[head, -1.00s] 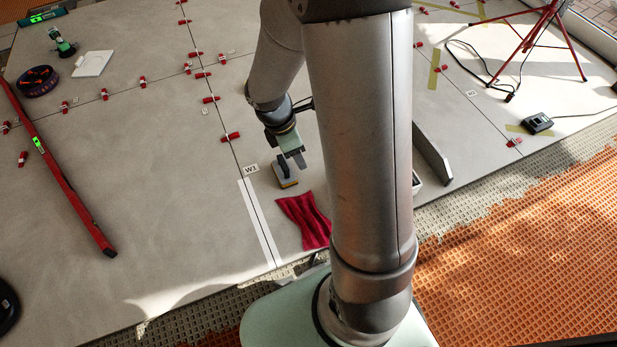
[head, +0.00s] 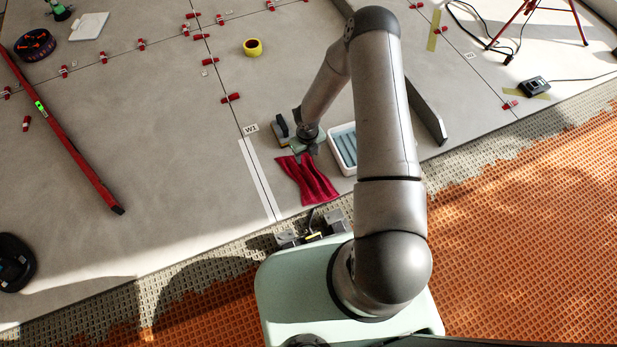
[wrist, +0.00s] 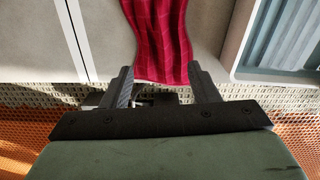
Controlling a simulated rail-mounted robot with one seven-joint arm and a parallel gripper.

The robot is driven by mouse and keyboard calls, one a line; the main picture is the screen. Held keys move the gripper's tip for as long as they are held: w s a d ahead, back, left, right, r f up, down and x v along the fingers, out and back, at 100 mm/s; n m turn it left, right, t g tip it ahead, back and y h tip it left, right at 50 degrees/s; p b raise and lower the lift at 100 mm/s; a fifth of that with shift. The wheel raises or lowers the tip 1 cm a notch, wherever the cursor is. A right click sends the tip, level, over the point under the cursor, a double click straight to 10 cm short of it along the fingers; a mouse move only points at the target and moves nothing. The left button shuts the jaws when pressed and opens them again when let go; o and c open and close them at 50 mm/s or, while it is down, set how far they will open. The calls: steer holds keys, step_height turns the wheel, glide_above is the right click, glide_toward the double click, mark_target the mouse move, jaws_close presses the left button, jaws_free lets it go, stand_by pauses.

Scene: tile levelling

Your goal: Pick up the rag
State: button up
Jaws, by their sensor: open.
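The red rag (head: 305,182) lies rumpled and flat on the grey tile floor, near the tile edge in front of my base. My gripper (head: 304,150) is low over the rag's far end in the head view, its fingertips hard to make out there. In the wrist view the rag (wrist: 158,40) runs up between and beyond the two fingers. My gripper (wrist: 160,78) is open there, one finger on each side of the rag's near part. The fingers hold nothing; whether they touch the rag cannot be told.
A white tray (head: 337,160) with blue ribbed inside stands right of the rag. A sponge-like block with a dark handle (head: 281,128) sits just beyond my gripper. A white strip (head: 258,180) marks the floor to the left. A yellow tape roll (head: 252,47) lies farther off.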

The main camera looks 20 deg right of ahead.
mark_target(307, 171)
step_height(307, 171, down, 12)
steer(key=b, duration=0.5)
steer(key=shift+f, duration=0.15)
jaws_close()
